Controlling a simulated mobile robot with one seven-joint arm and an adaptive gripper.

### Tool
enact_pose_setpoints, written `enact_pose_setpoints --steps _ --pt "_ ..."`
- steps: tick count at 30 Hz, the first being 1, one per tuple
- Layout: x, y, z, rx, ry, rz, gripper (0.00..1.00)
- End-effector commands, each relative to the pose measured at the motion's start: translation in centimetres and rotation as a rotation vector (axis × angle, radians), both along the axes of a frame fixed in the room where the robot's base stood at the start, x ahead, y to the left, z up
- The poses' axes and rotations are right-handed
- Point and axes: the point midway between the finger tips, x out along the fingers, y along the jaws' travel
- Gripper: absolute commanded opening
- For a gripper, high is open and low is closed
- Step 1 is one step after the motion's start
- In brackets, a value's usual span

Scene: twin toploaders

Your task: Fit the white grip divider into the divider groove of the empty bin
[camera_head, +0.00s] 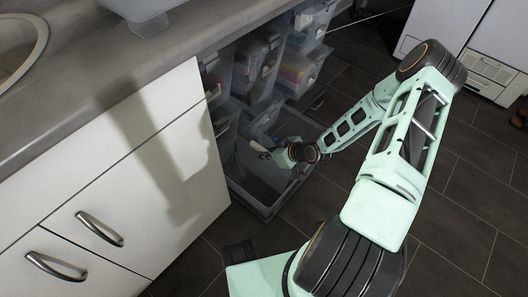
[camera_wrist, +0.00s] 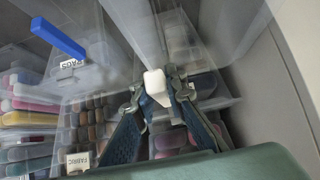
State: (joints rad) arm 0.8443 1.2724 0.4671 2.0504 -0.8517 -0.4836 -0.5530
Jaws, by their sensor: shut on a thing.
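My gripper (camera_wrist: 158,90) is shut on the white grip (camera_wrist: 156,86) of the divider in the wrist view. The divider's plate is clear and hard to make out against the bins behind it. In the head view my gripper (camera_head: 276,154) is inside the open cabinet, above a low grey translucent bin (camera_head: 262,208) whose visible floor looks bare. A small pale part, probably the white grip, shows just left of the gripper there. The divider groove cannot be made out in either view, and my wrist hides part of the bin.
Clear bins (camera_head: 297,72) with packed contents stand behind in the cabinet. The wrist view shows a blue grip (camera_wrist: 60,40) and a bin label (camera_wrist: 78,161) at left. The white cabinet front (camera_head: 130,190) and worktop (camera_head: 110,80) border the left. Dark floor lies open at right.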

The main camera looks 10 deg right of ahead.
Motion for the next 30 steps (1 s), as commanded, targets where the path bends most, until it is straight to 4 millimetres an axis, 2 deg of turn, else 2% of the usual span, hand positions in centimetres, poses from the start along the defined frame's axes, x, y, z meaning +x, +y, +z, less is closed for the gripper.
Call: enact_pose_setpoints --steps 30 --pt "0.0 0.0 -2.6 0.0 -0.001 -0.001 0.0"
